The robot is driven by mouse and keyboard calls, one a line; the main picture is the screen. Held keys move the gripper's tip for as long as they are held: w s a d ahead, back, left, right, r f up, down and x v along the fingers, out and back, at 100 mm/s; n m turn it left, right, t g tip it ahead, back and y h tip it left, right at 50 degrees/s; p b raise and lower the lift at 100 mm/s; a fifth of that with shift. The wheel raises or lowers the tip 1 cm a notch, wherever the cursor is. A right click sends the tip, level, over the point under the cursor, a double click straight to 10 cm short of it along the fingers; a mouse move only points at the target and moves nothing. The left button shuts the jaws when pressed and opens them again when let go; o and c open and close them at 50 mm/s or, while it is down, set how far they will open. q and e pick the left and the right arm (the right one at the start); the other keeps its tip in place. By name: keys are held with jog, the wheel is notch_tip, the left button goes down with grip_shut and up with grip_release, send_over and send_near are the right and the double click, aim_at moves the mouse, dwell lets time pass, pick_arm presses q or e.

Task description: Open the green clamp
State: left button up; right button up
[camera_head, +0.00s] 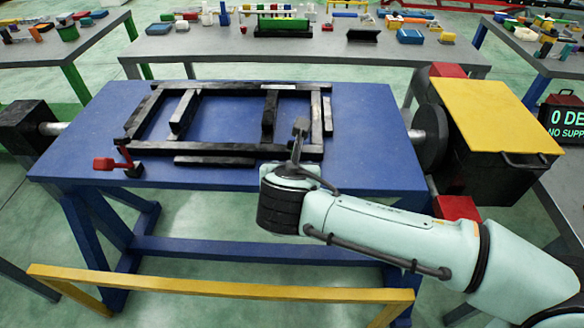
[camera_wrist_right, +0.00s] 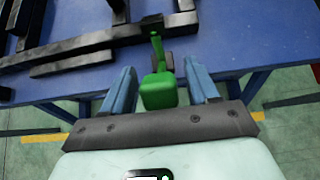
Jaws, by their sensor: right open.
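The green clamp shows in the right wrist view, with its broad green handle (camera_wrist_right: 158,92) in the space between my two blue fingers and a thin green part reaching up to the black frame. My right gripper (camera_wrist_right: 161,78) is open, one finger on each side of the handle, with visible gaps to both. In the head view my right arm reaches in from the right, its end at the front right corner of the black frame (camera_head: 240,149). The green clamp is not clearly visible there. My left gripper is not in view.
A red clamp (camera_head: 113,163) sits at the front left of the blue table (camera_head: 364,130). A yellow-topped box (camera_head: 487,112) stands at the table's right. A yellow rail (camera_head: 220,289) crosses in front. Tables with parts stand behind.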

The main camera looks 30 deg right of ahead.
jog(key=p+v, duration=0.2)
jog(key=v, duration=1.1)
jog(key=shift+s, duration=0.1)
jog(key=w+a+f+m+g+y+p, duration=0.1)
jog(key=a+f+m+g+y+p, duration=0.2)
jog(key=f, duration=1.3)
jog(key=w+a+f+m+g+y+p, duration=0.1)
jog(key=a+f+m+g+y+p, duration=0.3)
jog(key=f, duration=1.1)
jog(key=s+d+f+m+g+y+p, duration=0.1)
jog(key=s+f+m, duration=0.7)
jog(key=m, duration=0.5)
jog(key=s+d+f+m+g+y+p, duration=0.1)
jog(key=s+d+f+m+g, duration=0.1)
jog(key=s+f+m, duration=0.6)
notch_tip(320, 180, down, 5)
jog(key=m, duration=0.5)
jog(key=shift+d+m, duration=0.3)
jog(key=shift+d, duration=0.05)
